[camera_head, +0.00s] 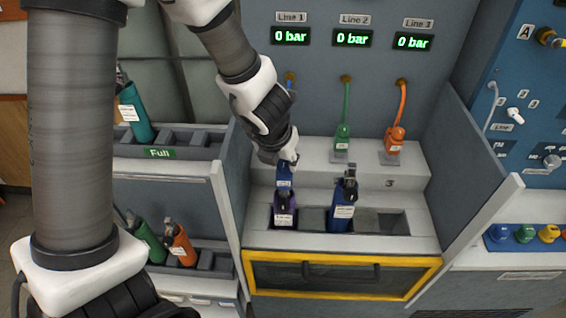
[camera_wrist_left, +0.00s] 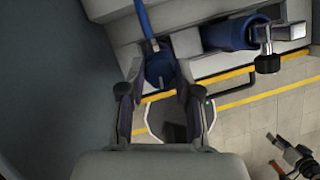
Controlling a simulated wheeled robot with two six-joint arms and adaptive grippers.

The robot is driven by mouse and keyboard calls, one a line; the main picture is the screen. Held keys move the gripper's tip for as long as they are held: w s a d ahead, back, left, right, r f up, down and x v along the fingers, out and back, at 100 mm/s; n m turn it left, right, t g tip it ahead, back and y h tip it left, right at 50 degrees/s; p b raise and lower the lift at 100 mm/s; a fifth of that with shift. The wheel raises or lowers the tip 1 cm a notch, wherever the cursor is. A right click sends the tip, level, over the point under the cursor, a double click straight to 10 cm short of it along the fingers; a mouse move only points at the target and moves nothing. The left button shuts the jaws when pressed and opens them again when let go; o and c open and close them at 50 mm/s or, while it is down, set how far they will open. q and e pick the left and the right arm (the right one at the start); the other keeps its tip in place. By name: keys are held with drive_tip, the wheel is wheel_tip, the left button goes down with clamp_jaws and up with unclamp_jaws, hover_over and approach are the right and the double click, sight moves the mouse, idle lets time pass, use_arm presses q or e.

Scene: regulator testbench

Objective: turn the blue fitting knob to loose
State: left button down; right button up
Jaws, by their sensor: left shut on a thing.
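The gripper is shut on the knob. The marking of its loose position cannot be read. My right gripper cannot be made out in either view.
A purple bottle (camera_head: 284,212) and a blue bottle (camera_head: 343,208) stand in the rack just in front. Green (camera_head: 343,138) and orange (camera_head: 394,140) fittings sit to the right on the ledge. A side panel (camera_head: 228,180) rises close on the left. Displays read 0 bar.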

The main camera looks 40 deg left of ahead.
use_arm(q)
drive_tip(key=shift+n, duration=0.6)
drive_tip(key=shift+y, duration=0.3)
drive_tip(key=c, duration=0.8)
unclamp_jaws()
drive_tip(key=shift+w, duration=0.1)
drive_tip(key=v, duration=0.7)
drive_tip(key=shift+r, duration=0.2)
